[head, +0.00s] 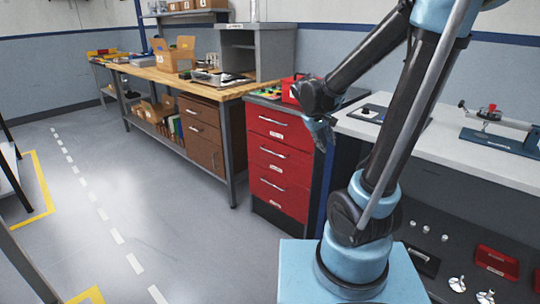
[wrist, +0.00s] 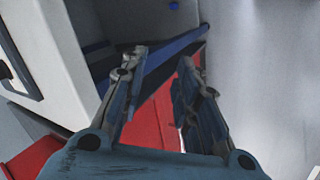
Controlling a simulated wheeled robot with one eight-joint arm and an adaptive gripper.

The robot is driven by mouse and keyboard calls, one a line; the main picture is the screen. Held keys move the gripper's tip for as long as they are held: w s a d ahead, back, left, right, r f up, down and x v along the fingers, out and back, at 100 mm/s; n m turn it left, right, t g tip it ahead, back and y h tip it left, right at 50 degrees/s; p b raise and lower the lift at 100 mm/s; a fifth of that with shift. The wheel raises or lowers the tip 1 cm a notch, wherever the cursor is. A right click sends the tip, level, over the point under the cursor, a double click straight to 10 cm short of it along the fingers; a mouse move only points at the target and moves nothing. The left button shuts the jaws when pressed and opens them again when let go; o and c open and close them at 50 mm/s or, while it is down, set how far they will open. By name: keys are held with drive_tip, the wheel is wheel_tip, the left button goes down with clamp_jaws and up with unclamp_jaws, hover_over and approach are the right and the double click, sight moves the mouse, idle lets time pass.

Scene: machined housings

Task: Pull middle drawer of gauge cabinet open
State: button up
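The gauge cabinet (head: 318,188) is a red three-drawer unit with dark blue sides, right of centre in the head view. Its middle drawer (head: 287,165) has a silver bar handle (head: 271,152) and a small label below it. All three drawers look closed. My gripper (head: 321,140) hangs at the cabinet's upper right front corner, apart from the middle handle. In the wrist view my gripper (wrist: 160,62) has its two fingers spread with nothing held between them. A red surface (wrist: 150,125) shows behind the fingers; the middle handle cannot be made out there.
A wooden workbench (head: 150,74) with brown drawers (head: 203,135) stands left of the cabinet. A light-topped bench (head: 465,150) stands to its right, behind my arm. A red case (head: 296,88) sits on the cabinet top. The floor (head: 150,190) in front is clear.

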drive_tip(key=w+a+f+n+t+h, duration=0.1)
drive_tip(key=w+a+f+t+h, duration=0.15)
drive_tip(key=w+a, duration=0.55)
drive_tip(key=w+a+f+n+t+h, duration=0.1)
drive_tip(key=w+a+f+n, duration=0.15)
drive_tip(key=w+a, duration=0.55)
drive_tip(key=w+a+f+t+h, duration=0.1)
drive_tip(key=w+a+f+t, duration=0.25)
drive_tip(key=a+f, duration=0.45)
drive_tip(key=n+t, duration=0.1)
drive_tip(key=t, duration=0.1)
approach(271, 152)
drive_tip(key=shift+h, duration=0.45)
drive_tip(key=x, duration=0.7)
drive_tip(key=a+x, duration=0.1)
drive_tip(key=x, duration=0.2)
drive_tip(key=shift+w+d+f, duration=0.3)
drive_tip(key=shift+w+f, duration=0.15)
drive_tip(key=shift+w, duration=0.1)
